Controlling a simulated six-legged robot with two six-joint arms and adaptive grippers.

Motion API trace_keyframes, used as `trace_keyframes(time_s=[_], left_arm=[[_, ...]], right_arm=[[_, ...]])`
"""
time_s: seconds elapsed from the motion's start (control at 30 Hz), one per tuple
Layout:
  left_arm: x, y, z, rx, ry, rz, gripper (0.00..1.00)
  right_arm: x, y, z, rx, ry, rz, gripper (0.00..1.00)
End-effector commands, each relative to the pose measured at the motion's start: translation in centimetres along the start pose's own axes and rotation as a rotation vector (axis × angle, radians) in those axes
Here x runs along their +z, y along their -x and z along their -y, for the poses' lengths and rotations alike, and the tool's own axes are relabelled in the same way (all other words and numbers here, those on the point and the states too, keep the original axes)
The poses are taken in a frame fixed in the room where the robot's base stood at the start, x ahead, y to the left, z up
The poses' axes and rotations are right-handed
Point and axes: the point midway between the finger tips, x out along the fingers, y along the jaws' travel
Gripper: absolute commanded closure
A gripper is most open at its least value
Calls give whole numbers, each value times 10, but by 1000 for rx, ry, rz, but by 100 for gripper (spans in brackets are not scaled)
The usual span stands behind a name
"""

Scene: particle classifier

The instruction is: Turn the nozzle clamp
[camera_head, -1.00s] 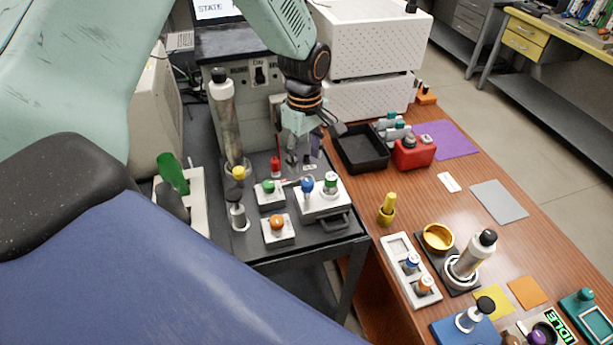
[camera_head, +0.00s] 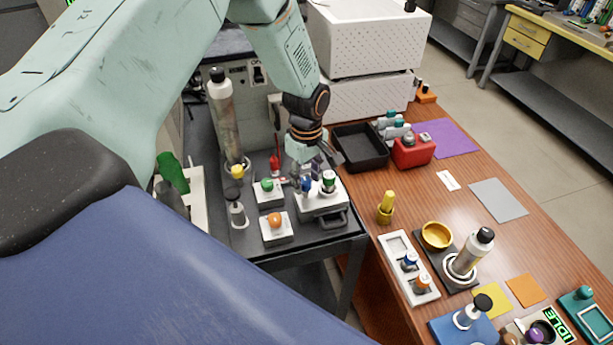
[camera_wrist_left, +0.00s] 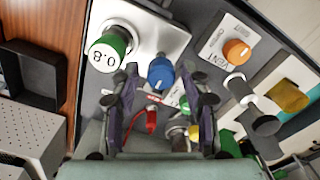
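A blue knob (camera_head: 307,185) stands on a white block (camera_head: 320,206) on the dark cart; I take it for the nozzle clamp, though I read no label on it. Beside it on that block is a green-and-white nozzle piece marked 0.8 (camera_wrist_left: 106,50). My left gripper (camera_head: 309,172) points down over the block. In the left wrist view, its fingers stand apart on either side of the blue knob (camera_wrist_left: 161,74), with visible gaps; the gripper is open. Whether the fingertips reach down beside the knob is unclear. My right gripper is out of view.
A green knob (camera_head: 267,185) and an orange knob (camera_head: 274,220) on white plates are close by. A red piece (camera_head: 275,164) and a tall cylinder (camera_head: 225,118) stand behind. A black tray (camera_head: 361,149) is on the wooden table to the right.

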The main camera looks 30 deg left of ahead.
Motion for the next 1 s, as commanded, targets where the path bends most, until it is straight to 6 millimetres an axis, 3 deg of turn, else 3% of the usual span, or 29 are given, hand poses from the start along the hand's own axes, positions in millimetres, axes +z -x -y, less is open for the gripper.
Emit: trace_keyframes(time_s=[0.5,0.77,1.0], left_arm=[[0,1,0,0,0,0,100],[0,1,0,0,-26,1,100],[1,2,0,0,-151,1,100]], right_arm=[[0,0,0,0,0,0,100],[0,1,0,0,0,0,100],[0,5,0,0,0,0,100]])
